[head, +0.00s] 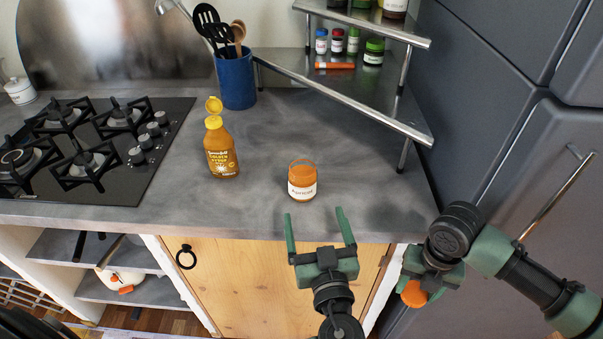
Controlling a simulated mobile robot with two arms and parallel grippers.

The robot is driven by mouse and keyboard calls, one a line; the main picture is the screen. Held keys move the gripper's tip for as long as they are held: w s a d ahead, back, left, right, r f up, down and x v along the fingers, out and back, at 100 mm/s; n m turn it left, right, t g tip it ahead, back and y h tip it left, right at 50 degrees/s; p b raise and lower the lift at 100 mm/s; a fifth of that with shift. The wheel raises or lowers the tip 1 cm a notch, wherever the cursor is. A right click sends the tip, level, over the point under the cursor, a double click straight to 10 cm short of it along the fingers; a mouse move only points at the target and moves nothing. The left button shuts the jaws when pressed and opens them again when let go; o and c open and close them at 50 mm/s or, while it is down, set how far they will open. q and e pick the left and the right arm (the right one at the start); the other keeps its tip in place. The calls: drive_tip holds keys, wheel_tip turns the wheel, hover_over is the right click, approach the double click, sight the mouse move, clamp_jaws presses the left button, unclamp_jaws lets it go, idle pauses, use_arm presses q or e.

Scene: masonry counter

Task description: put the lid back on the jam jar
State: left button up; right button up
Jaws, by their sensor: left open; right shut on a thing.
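The jam jar (302,188) stands upright on the grey counter, near its front edge. It is a glass jar with orange contents and a white label, and its top is uncovered. My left gripper (314,212) is open and empty, just in front of the jar, with its fingers pointing toward the counter. My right gripper (414,281) is shut on the orange round lid (413,294), to the right of the jar and in front of the counter edge. The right fingers are partly hidden by the gripper's own body.
A syrup bottle (221,152) with a yellow flip cap stands left of the jar. A blue utensil holder (236,80) is behind it. A gas hob (83,150) fills the left. A metal corner shelf (345,88) with small jars overhangs the back right. Counter around the jar is clear.

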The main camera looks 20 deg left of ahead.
sight(305, 191)
use_arm(q)
drive_tip(key=p+x, duration=0.2)
drive_tip(key=x, duration=0.4)
drive_tip(key=shift+r+p, duration=0.1)
drive_tip(key=shift+p, duration=0.25)
use_arm(e)
wheel_tip(305, 191, up, 2)
drive_tip(key=shift+w+r, duration=0.1)
drive_tip(key=shift+r, duration=0.15)
use_arm(q)
drive_tip(key=shift+w+a, duration=0.2)
drive_tip(key=shift+w, duration=0.1)
use_arm(e)
drive_tip(key=shift+r, duration=0.1)
use_arm(q)
drive_tip(key=shift+w+a, duration=0.15)
drive_tip(key=shift+w, duration=0.1)
use_arm(e)
drive_tip(key=shift+r, duration=0.15)
use_arm(q)
drive_tip(key=p+x, duration=0.3)
drive_tip(key=x, duration=0.1)
drive_tip(key=shift+w+a, duration=0.1)
drive_tip(key=shift+a, duration=0.2)
use_arm(e)
wheel_tip(305, 191, up, 3)
drive_tip(key=shift+f, duration=0.15)
use_arm(q)
drive_tip(key=shift+w+a, duration=0.15)
drive_tip(key=shift+w, duration=0.1)
